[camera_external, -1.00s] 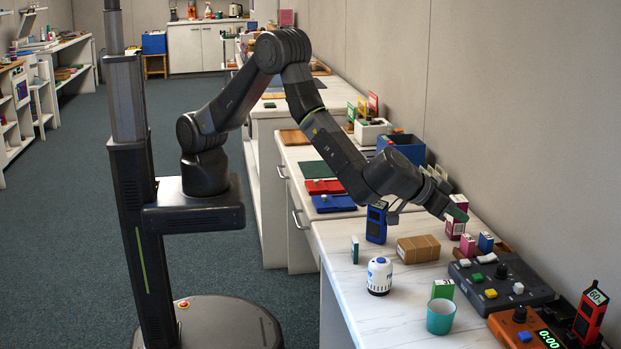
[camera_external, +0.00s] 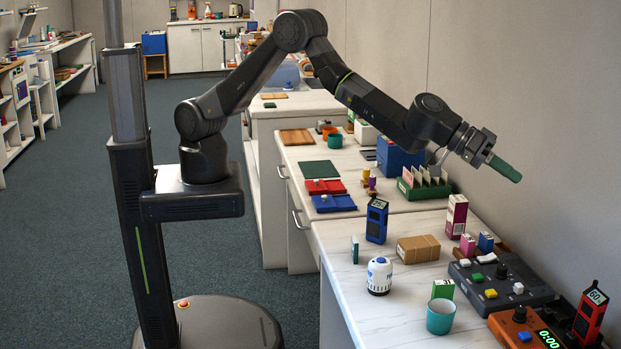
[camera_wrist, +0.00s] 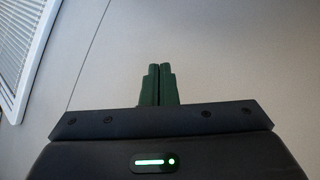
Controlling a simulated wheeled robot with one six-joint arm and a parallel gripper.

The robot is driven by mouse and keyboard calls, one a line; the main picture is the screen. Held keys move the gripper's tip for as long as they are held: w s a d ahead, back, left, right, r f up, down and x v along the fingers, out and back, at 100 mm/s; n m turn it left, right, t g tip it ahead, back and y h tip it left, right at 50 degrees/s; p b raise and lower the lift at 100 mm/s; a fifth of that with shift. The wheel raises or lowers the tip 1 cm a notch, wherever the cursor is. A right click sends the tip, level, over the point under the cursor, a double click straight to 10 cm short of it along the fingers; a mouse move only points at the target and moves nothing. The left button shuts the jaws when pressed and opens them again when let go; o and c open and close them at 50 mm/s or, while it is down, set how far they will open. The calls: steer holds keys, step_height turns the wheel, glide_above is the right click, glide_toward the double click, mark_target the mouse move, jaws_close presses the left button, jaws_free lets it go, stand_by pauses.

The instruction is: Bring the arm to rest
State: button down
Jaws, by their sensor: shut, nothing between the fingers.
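My arm reaches out over the counter in the external view, with its forearm sloping down to the right. My gripper (camera_external: 506,170) has green fingers and is raised well above the counter, near the wall. In the wrist view the green fingers (camera_wrist: 159,84) are together with nothing between them. Behind them only the plain wall and a slatted vent at the upper left show. The gripper touches nothing.
The wall (camera_external: 540,120) is close on the right.

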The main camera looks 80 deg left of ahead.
steer(key=shift+w+a+r+m+g+h+p, duration=0.1)
steer(key=shift+a+r+m+g+h+p, duration=0.15)
steer(key=shift+a+r+g+p, duration=0.45)
steer(key=shift+a+r+m+g+h+p, duration=0.1)
steer(key=shift+r+m+g+h+p, duration=0.2)
steer(key=shift+r+g, duration=0.65)
steer(key=shift+w+a+r+m+g+h+p, duration=0.15)
steer(key=shift+a+r+g+p, duration=0.2)
steer(key=shift+r+g+p, duration=0.4)
steer(key=shift+s+r, duration=0.1)
steer(key=shift+r, duration=0.05)
